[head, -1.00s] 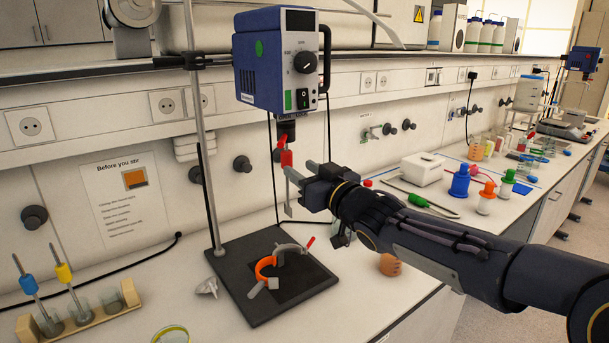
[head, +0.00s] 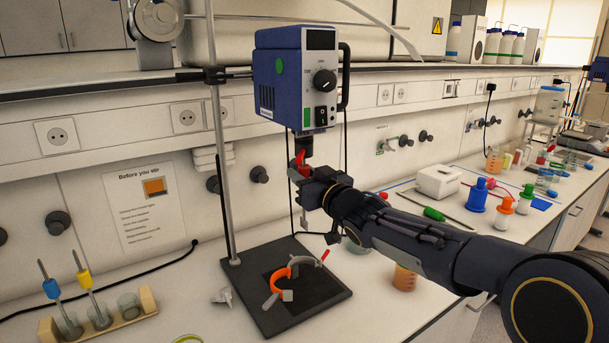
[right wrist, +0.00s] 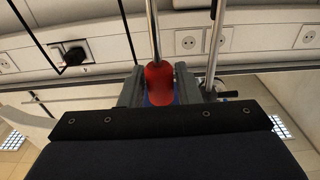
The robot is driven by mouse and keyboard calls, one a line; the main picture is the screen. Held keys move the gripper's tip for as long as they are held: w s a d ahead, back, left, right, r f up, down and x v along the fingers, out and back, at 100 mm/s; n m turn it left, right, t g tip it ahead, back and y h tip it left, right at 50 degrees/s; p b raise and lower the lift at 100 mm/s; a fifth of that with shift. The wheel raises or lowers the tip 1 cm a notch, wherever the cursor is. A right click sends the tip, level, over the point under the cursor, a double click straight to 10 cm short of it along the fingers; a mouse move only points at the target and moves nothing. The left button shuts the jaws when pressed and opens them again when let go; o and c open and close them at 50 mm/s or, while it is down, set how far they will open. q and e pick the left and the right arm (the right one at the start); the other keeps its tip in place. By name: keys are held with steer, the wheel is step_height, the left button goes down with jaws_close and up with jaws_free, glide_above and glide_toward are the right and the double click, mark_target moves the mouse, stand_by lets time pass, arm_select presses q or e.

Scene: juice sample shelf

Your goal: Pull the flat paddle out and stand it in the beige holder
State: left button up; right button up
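The paddle's red grip (head: 304,171) is under the blue stirrer motor (head: 298,80); its thin shaft runs down below, partly hidden by my gripper. My right gripper (head: 305,177) is level with the red grip. In the right wrist view, which is upside down, the red grip (right wrist: 158,82) sits between the two fingers (right wrist: 159,88), with the metal shaft running from it. Whether the fingers press on it or stand slightly apart, I cannot tell. The beige holder (head: 148,299) is at lower left, with a blue-gripped tool and a yellow-gripped tool standing in it. My left gripper is out of view.
A dark stand base (head: 262,318) with an orange-and-grey clamp ring (head: 276,283) lies under the motor. A metal rod (head: 222,150) rises from it, left of the motor. A small grey piece (head: 222,297) lies between base and holder. An orange beaker (head: 404,278) stands beneath my arm.

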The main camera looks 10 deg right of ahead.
jaws_close()
steer(key=shift+f+b, duration=0.65)
stand_by(0.6)
steer(key=b, duration=0.4)
glide_above(304, 219)
steer(key=shift+w+f, duration=0.2)
steer(key=shift+f, duration=2)
steer(key=shift+s+d, duration=0.1)
